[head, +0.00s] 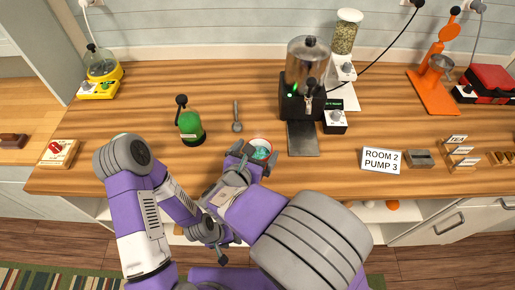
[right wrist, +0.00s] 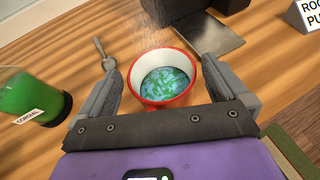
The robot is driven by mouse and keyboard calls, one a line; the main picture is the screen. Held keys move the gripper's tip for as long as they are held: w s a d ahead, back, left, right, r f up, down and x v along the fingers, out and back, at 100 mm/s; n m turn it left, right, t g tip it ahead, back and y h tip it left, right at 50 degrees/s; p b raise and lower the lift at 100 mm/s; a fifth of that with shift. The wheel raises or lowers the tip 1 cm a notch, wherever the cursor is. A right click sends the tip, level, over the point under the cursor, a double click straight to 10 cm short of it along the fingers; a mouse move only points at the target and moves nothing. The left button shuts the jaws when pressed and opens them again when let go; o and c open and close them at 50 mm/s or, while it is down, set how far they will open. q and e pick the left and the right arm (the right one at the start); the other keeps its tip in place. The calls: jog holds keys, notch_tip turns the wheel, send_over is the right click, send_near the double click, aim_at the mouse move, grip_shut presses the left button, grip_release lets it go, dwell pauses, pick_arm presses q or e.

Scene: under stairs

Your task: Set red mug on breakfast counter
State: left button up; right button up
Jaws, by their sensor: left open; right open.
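The red mug (head: 262,142) stands upright on the wooden counter (head: 340,165), near its front edge. In the right wrist view, the red mug (right wrist: 166,101) has a pale inside with a blue-green patterned content. My right gripper (head: 256,153) is open with one finger on each side of the mug. In the right wrist view, gaps show between the fingers of the right gripper (right wrist: 160,66) and the mug wall. My left gripper (head: 222,252) is open and empty, low in front of the counter edge.
A black grinder (head: 301,97) with a metal plate (head: 303,139) stands to the right. A "ROOM 2 PUMP 3" sign (head: 381,160) is farther right.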

jog(key=p+v, duration=0.2)
jog(key=v, duration=0.8)
jog(key=shift+s, duration=0.4)
jog(key=shift+a, duration=0.15)
